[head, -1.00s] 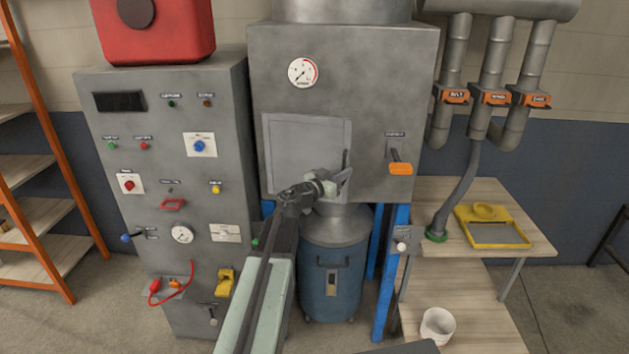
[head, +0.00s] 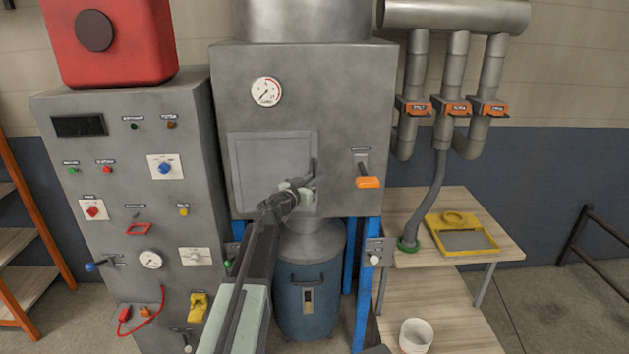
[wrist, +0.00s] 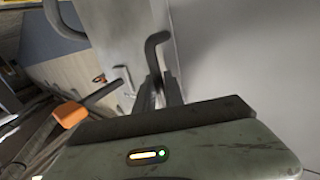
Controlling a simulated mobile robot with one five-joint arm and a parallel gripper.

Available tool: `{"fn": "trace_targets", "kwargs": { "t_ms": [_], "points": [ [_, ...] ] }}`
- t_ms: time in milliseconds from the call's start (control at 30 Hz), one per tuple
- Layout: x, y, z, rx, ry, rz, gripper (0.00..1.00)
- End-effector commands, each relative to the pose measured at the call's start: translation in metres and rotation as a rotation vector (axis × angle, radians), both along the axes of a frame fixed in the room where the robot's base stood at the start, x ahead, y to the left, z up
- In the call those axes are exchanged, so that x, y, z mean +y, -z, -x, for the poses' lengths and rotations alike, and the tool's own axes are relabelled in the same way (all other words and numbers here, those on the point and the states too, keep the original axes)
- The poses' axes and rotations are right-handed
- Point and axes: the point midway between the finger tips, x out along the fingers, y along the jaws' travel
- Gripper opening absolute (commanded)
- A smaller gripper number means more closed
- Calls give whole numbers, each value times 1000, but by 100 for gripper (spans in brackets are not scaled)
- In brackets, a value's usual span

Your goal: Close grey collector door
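The collector door (head: 262,160) is a square grey panel on the front of the grey collector cabinet (head: 350,100). It looks flush or nearly flush with the cabinet; I cannot tell whether it is latched. Its dark bent handle (head: 313,168) stands at the right edge and also shows in the wrist view (wrist: 153,48). My gripper (head: 303,190) is in front of the door's lower right part, at the handle. In the wrist view my dark fingers (wrist: 160,92) are close to the handle's lower end. Whether they grip it is unclear.
A lever with an orange grip (head: 368,182) is right of the door. A blue drum (head: 308,305) stands below. A grey control cabinet (head: 130,200) is at left. A wooden bench (head: 470,205) with a yellow-framed tray (head: 462,240) and white bucket (head: 415,336) is at right.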

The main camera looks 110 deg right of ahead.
Motion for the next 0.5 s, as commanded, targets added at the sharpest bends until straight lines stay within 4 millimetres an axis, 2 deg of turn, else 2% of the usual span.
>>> {"fn": "trace_targets", "kwargs": {
  "t_ms": [33, 67, 500],
  "points": [
    [-1, 0, 1, -1, -2, 1, 26],
    [-1, 0, 1, -1, -2, 1, 34],
    [-1, 0, -2, 1, -5, -1, 34]
  ]
}}
